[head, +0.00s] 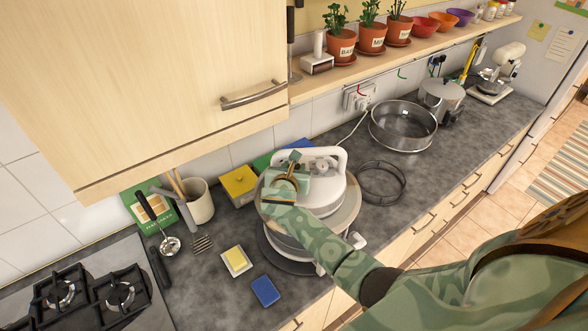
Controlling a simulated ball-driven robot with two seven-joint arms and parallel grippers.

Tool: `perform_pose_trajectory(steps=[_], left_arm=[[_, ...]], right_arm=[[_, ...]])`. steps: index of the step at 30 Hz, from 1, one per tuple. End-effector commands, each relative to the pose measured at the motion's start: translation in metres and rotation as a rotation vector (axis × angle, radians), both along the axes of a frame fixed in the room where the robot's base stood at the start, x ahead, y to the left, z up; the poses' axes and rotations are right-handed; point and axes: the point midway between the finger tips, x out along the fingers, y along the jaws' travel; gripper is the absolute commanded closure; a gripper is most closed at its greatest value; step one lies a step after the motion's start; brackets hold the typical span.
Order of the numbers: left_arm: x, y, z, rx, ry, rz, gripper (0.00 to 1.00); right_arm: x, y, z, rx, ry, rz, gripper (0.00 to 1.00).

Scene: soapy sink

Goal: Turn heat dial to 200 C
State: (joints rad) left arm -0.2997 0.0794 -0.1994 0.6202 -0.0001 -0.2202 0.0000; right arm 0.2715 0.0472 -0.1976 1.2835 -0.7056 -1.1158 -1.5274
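A round appliance with a white lid (322,190) and a white arched handle (325,153) stands on the counter in the head view. My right arm reaches in from the lower right and crosses its front. My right gripper (288,180) is over the left part of the lid; I cannot tell whether it touches it or how far its fingers are apart. A small white part (357,240) sticks out low on the appliance's right side; I cannot tell whether it is the heat dial. No dial marks are readable, and my arm hides much of the front. My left gripper is not in view.
A yellow sponge (236,261) and a blue sponge (265,291) lie left of the appliance, near a utensil pot (199,201) and a gas hob (75,295). A dark ring (382,196) and a metal sieve (403,126) lie to its right. A wall cupboard (150,80) overhangs the left.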

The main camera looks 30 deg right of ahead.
Motion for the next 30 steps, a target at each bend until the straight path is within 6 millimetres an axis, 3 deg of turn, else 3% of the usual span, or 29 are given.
perform_pose_trajectory(steps=[14, 15, 16, 25, 30], left_arm=[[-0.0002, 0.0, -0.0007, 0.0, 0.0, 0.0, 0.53], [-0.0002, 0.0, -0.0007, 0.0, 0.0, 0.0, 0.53], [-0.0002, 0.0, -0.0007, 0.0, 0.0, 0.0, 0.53], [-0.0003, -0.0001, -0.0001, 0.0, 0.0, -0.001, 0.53], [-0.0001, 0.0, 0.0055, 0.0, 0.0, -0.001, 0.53]], right_arm=[[-0.0003, 0.0004, -0.0013, 0.001, 0.003, -0.019, 0.89], [-0.0003, 0.0004, -0.0014, 0.001, 0.003, -0.018, 0.64], [-0.0003, 0.0004, -0.0014, 0.001, 0.003, -0.018, 0.57], [0.0, 0.0004, -0.0004, 0.002, 0.001, -0.009, 0.57], [-0.0023, -0.0033, 0.001, -0.003, 0.002, 0.11, 0.57]])
